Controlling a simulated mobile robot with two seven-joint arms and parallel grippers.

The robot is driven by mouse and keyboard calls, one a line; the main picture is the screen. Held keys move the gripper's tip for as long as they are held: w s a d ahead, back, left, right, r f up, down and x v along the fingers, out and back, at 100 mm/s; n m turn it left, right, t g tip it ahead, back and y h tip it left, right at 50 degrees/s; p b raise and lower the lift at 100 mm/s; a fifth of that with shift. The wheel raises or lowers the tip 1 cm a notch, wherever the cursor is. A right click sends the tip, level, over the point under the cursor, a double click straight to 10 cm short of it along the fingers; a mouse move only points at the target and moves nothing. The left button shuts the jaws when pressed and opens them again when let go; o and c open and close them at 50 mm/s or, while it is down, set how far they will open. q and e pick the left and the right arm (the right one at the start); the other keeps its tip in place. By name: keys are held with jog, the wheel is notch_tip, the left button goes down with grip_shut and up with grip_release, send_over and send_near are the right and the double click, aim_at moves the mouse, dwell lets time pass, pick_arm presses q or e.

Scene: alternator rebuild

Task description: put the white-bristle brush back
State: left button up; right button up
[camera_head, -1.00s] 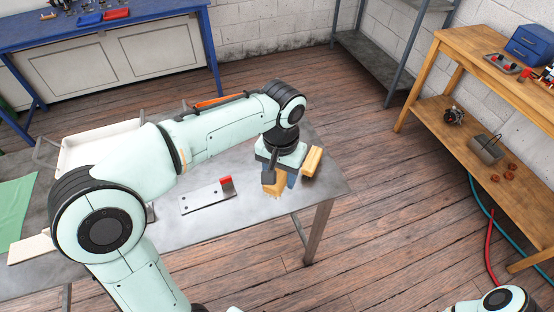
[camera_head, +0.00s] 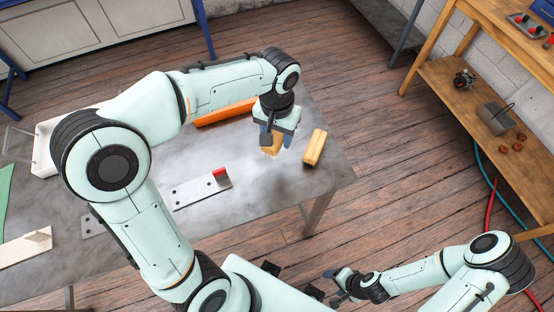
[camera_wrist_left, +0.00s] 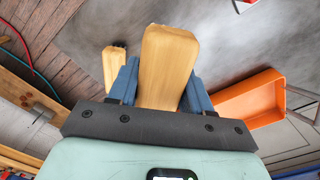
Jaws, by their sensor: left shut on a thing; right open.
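My left gripper (camera_head: 272,140) is shut on a wooden-backed brush (camera_head: 271,151), held over the right end of the grey metal table. Pale bristles seem to show at its lower edge. In the left wrist view the brush's wooden block (camera_wrist_left: 168,68) stands between the blue fingers of the left gripper (camera_wrist_left: 155,85), and its bristles are hidden. A second wooden-backed brush (camera_head: 315,147) lies on the table just right of the held one. It shows in the left wrist view (camera_wrist_left: 115,70) with dark bristles at its far end. My right gripper (camera_head: 343,284) is open and empty, low in the head view.
A metal plate with a red block (camera_head: 200,190) lies left of the held brush. An orange bin (camera_wrist_left: 250,102) is behind my left arm. A white tray (camera_head: 45,150) and a pale wooden strip (camera_head: 25,248) are at the left. A wooden shelf unit (camera_head: 470,110) stands right.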

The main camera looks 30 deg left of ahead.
aim_at(277, 166)
pick_arm(q)
notch_tip(277, 166, down, 14)
jog(key=shift+r+b, duration=0.1)
jog(key=shift+b, duration=0.55)
pick_arm(e)
jog(key=shift+s+f, duration=0.6)
jog(key=shift+f, duration=0.35)
pick_arm(q)
jog(key=shift+w, duration=0.1)
pick_arm(e)
jog(key=shift+f, duration=0.1)
pick_arm(q)
jog(key=o, duration=0.6)
jog(key=shift+f, duration=0.2)
jog(key=o, duration=0.3)
jog(key=shift+r, duration=0.1)
pick_arm(e)
jog(key=shift+s, duration=0.1)
